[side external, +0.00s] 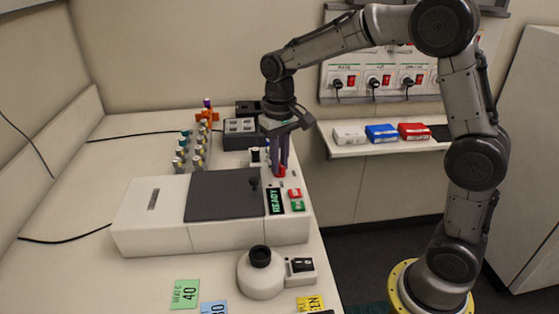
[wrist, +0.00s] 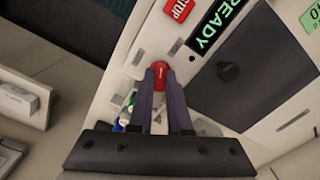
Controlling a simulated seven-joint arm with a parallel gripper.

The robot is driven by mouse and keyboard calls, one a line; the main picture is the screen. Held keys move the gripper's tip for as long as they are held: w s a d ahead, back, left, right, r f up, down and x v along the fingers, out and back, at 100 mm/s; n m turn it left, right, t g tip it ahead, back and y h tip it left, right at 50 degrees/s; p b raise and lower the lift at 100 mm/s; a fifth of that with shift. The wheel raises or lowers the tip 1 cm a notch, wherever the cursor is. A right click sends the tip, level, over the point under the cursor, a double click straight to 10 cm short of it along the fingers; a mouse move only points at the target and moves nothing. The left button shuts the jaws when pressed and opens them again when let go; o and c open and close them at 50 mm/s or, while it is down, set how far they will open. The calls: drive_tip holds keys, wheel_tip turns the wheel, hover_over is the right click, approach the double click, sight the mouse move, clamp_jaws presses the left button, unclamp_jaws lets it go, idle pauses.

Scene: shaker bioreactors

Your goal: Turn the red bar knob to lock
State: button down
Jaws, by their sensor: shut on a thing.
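The red bar knob (wrist: 160,76) sits on the white shaker's control panel, and its red body also shows in the side view (side external: 281,171). My gripper (wrist: 160,80) points down at the panel with its two purple fingers shut on the knob, one on each side. In the side view my gripper (side external: 280,163) is at the panel's back right corner. The fingers hide part of the knob, so I cannot tell its exact angle. The shaker's display (side external: 275,201) reads READY.
A red button (side external: 295,193) and a green button (side external: 298,206) lie beside the display. The dark lid (side external: 224,194) is closed, with a black lid knob (side external: 254,182). Several capped vials (side external: 190,150) stand behind. A round white device (side external: 261,275) stands in front.

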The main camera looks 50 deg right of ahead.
drive_tip(key=n, duration=0.6)
drive_tip(key=shift+n, duration=0.3)
drive_tip(key=n, duration=0.6)
drive_tip(key=shift+r, duration=0.1)
idle(0.3)
drive_tip(key=c, duration=0.9)
unclamp_jaws()
drive_tip(key=shift+o, duration=0.2)
wheel_tip(320, 180, up, 14)
